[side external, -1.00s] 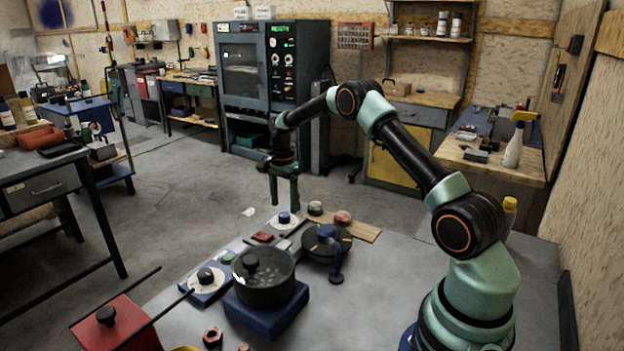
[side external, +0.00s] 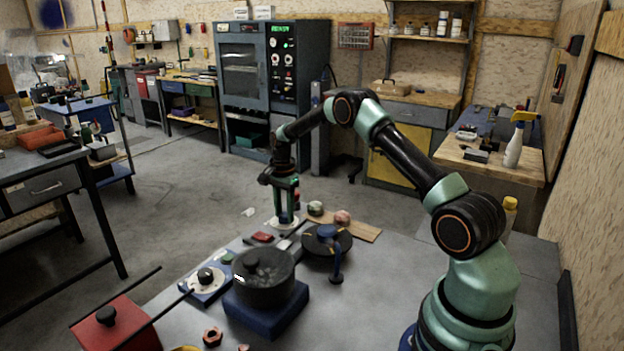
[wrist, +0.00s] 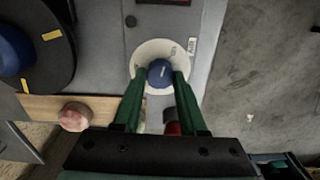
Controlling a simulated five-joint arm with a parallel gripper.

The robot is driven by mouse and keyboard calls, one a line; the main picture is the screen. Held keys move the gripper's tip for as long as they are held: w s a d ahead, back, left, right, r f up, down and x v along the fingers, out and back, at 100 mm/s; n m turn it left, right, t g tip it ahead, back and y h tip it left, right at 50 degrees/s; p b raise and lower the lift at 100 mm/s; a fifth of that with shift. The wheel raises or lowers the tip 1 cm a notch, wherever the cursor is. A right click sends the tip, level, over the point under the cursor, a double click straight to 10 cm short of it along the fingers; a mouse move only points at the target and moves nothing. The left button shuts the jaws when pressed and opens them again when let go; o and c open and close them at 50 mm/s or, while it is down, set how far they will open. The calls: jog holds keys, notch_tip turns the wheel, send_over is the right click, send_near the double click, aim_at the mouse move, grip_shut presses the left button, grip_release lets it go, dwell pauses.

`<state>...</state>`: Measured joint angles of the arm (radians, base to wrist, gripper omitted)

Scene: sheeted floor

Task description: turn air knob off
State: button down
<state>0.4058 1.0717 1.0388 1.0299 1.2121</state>
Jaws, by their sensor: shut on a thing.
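The air knob (wrist: 160,73) is a blue round knob with a small pale mark on top. It sits at the middle of a white round dial (wrist: 147,53), next to a small label reading "AIR" (wrist: 191,47). My gripper (wrist: 160,82) is over the knob from above, its green fingers closed on the knob's two sides. In the side external view my gripper (side external: 286,212) points down at the dial (side external: 280,224) on the far edge of the table, and the fingers mostly hide the knob there.
A dark pan (side external: 264,276) stands on a blue block. A black disc with a blue knob (side external: 326,238) lies nearer than the dial. A wooden board (side external: 360,230) with round knobs is right of my gripper. A red box (side external: 118,325) is at front left. Floor lies beyond the table edge.

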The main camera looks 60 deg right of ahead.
jog(key=n, duration=0.4)
jog(key=shift+n, duration=0.4)
jog(key=n, duration=0.5)
jog(key=shift+r, duration=0.1)
jog(key=n, duration=0.6)
jog(key=shift+a, duration=0.1)
jog(key=n, duration=0.5)
jog(key=shift+n, duration=0.3)
jog(key=shift+c, duration=2.3)
grip_release()
jog(key=shift+w, duration=0.1)
